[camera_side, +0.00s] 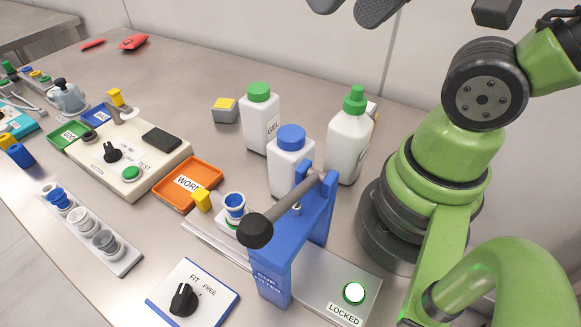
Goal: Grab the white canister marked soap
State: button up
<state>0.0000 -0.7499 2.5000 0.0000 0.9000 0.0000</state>
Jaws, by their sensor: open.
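Three white canisters stand upright at the back middle. One has a green screw cap (259,112) and a partly visible label that seems to start with "GE". One has a blue cap (287,162) and is partly hidden by the blue frame. One has a stepped green cap (348,145) and stands at the right, near my arm. I cannot read the word soap on any of them. My gripper (350,12) shows only as dark fingertips at the top edge. It is open and empty, above and apart from the canisters.
A blue press frame (318,215) with a grey bar and dark knob stands in front of the canisters, on a plate marked LOCKED (320,283). An orange tray (213,180), a test box (128,178) and a cup rack (118,262) lie left.

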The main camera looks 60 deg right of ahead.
jog(key=shift+o, duration=1.3)
jog(key=n+g+h, duration=0.4)
jog(key=n+g, duration=0.3)
jog(key=n, duration=1.3)
send_over(291, 132)
jog(key=f, duration=1.1)
jog(key=shift+a+f, duration=0.4)
jog(key=f, duration=0.6)
jog(key=d+f, duration=0.1)
jog(key=f, duration=0.2)
jog(key=shift+f, duration=0.4)
jog(key=shift+c, duration=0.2)
jog(key=c, duration=1.5)
